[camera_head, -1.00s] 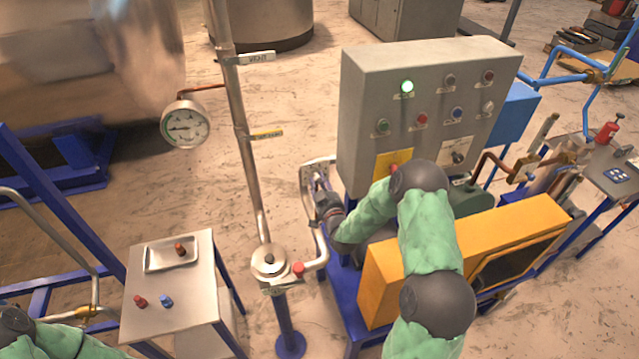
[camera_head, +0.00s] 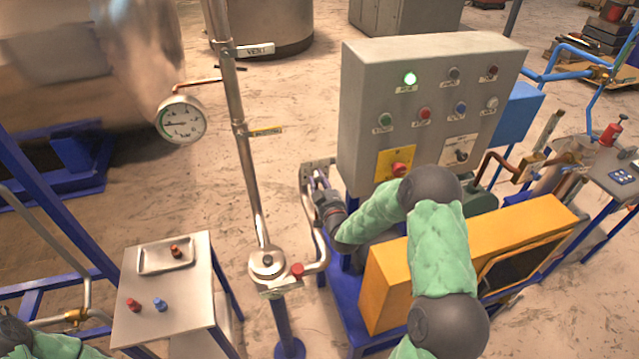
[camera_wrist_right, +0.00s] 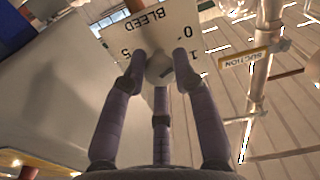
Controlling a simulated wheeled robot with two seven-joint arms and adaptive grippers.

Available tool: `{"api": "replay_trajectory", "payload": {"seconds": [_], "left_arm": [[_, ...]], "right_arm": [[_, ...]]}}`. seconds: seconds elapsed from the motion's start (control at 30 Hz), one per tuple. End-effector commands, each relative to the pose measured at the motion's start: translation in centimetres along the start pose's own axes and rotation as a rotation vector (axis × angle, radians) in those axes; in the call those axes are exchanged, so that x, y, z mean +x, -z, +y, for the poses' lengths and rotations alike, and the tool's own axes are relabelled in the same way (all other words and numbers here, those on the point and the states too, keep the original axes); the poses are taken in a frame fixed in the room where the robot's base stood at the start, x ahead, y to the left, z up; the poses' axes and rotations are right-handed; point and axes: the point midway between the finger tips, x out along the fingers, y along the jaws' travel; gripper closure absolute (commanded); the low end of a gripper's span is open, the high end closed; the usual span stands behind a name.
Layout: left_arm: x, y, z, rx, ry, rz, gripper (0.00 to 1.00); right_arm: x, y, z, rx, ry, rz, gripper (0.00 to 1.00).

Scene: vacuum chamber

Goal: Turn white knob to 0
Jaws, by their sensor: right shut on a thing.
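The white knob (camera_wrist_right: 160,68) is in the right wrist view, on a pale plate (camera_wrist_right: 135,28) marked BLEED with 0, 1 and 5 around the knob. My right gripper (camera_wrist_right: 160,72) is shut on the knob, its fingers around it. The fingers cover part of the knob, and I cannot tell exactly which mark it points at. In the head view my right gripper (camera_head: 318,185) reaches the plate (camera_head: 318,164) left of the grey control box; the knob is hidden there. My left arm shows at the lower left corner, its gripper out of view.
The grey control box (camera_head: 405,70) has a lit green lamp and several buttons. A vertical pipe (camera_head: 236,110) with a gauge (camera_head: 181,119) stands left of it. A yellow-orange housing (camera_head: 400,285) lies under my right arm. A small table (camera_head: 190,300) holds a tray and small knobs.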

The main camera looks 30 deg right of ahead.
Motion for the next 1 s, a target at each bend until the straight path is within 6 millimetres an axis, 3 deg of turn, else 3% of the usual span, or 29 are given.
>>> {"api": "replay_trajectory", "payload": {"seconds": [0.1, 0.13, 0.2, 0.67, 1.0], "left_arm": [[0.0, 0.0, 0.0, 0.000, 0.000, 0.000, 0.60], [0.0, 0.0, 0.0, 0.000, 0.000, 0.000, 0.60], [0.0, 0.0, 0.0, 0.000, 0.000, 0.000, 0.60], [0.0, 0.0, 0.0, 0.000, 0.000, 0.000, 0.60], [0.0, 0.0, 0.0, 0.000, 0.000, 0.000, 0.60]], "right_arm": [[-0.2, -0.6, -0.3, 0.002, 0.005, -0.014, 1.00], [-0.2, -0.6, -0.3, 0.002, 0.005, -0.014, 0.69], [-0.2, -0.6, -0.2, 0.002, 0.005, -0.014, 0.49], [-0.9, -0.2, 0.0, 0.001, 0.001, -0.006, 0.48], [-7.1, -0.2, 0.0, 0.001, 0.001, -0.008, 0.48]]}}
